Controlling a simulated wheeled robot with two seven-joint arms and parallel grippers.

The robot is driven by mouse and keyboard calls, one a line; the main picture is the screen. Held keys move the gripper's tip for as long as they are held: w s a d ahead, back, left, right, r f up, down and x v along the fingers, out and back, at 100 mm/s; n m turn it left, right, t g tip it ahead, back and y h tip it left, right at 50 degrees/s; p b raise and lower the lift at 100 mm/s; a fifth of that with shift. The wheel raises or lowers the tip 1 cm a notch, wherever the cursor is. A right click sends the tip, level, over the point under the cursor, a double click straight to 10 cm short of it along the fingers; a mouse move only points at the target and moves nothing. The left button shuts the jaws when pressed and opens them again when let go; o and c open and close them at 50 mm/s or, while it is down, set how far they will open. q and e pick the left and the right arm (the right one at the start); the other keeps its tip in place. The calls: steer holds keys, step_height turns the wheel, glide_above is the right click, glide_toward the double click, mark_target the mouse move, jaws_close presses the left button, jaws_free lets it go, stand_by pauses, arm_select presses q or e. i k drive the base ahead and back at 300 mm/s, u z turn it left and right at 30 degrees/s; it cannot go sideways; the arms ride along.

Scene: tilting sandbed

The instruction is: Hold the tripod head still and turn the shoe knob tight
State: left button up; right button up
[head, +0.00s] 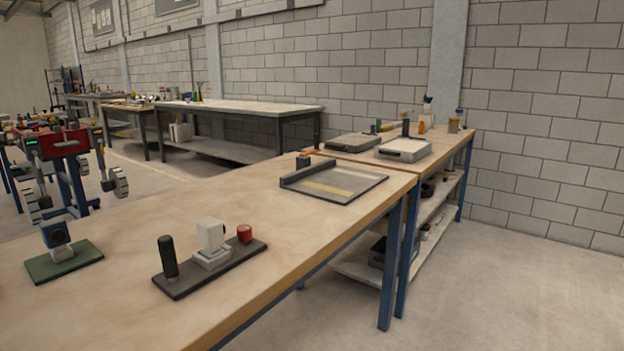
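A dark flat base (185,284) lies on the near wooden bench. On it stand an upright black handle (168,258), a white block on a pale stepped mount (211,239), and a red knob (245,233) at the right end. This looks like the tripod head with its shoe knob. The knob sits beside the white block with a small gap showing. How tight the knob is cannot be seen. Neither of my grippers is in view, and nothing touches the assembly.
A green plate (78,264) with a blue-faced device (55,234) stands left of the dark base. A grey tray (345,190) lies farther back on the bench (130,300). Bare wood surrounds the base. A second bench beyond holds boxes and bottles. A red machine (60,143) stands at the left.

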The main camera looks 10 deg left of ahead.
mark_target(244, 231)
steer(key=z, duration=1)
steer(key=i, duration=1.3)
steer(key=u, duration=2.7)
